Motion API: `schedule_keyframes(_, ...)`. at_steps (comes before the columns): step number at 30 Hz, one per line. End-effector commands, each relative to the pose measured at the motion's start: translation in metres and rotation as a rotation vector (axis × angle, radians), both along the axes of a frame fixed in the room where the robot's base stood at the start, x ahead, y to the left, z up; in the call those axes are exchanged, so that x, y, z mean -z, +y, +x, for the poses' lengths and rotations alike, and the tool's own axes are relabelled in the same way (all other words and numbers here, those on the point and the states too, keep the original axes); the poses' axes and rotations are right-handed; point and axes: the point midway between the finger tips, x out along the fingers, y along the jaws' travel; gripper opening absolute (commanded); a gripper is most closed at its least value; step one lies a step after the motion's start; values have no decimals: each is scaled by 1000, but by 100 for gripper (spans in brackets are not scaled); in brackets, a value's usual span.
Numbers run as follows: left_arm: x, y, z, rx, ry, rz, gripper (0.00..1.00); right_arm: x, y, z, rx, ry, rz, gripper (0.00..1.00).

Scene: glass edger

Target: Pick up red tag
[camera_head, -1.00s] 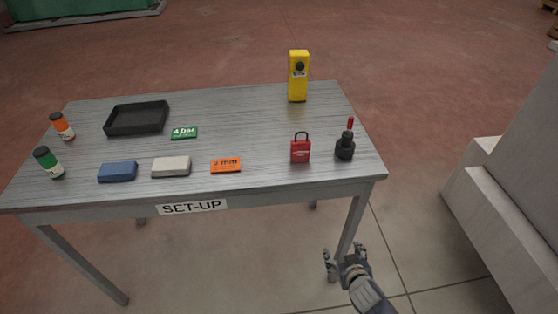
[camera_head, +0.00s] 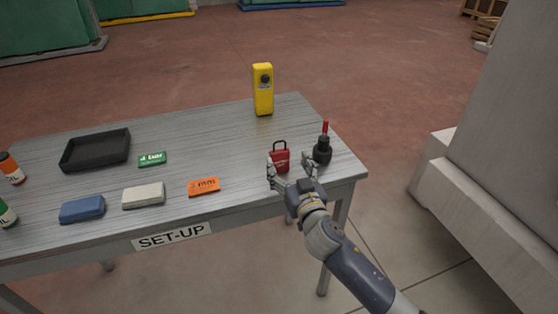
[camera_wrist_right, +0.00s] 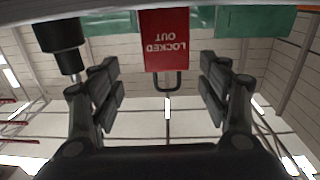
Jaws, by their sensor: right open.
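The red tag (camera_head: 280,154), shaped like a padlock with a dark shackle, stands upright near the right front of the table (camera_head: 222,151). In the right wrist view the tag (camera_wrist_right: 166,40) appears upside down with the words LOCKED OUT, its shackle lying between the finger directions. My right gripper (camera_head: 290,166) is open just in front of the tag, fingers pointing toward it, and partly hides its lower part. The gripper (camera_wrist_right: 161,85) looks empty in the wrist view. My left gripper is not in view.
A black bottle with a red tip (camera_head: 322,151) stands close to the tag's right. A yellow device (camera_head: 263,90) stands behind. An orange block (camera_head: 204,187), a white block (camera_head: 143,196), a blue block (camera_head: 82,209), a green block (camera_head: 152,159) and a black tray (camera_head: 95,150) are left.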

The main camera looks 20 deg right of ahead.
Motion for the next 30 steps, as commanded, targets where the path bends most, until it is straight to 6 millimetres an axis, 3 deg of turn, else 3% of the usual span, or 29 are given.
schedule_keyframes(5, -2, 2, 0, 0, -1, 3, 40, -1, 1, 10, 0, -1, 0, 70)
schedule_keyframes(15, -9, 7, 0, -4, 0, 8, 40, 1, 8, 50, 0, 0, -1, 70)
schedule_keyframes(25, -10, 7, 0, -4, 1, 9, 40, 2, 7, 56, 0, 1, 0, 70)
schedule_keyframes(26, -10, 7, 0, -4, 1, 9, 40, 2, 8, 56, 0, 1, 0, 68)
schedule_keyframes(30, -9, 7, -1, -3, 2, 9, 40, 2, 7, 56, 0, 1, 0, 36)
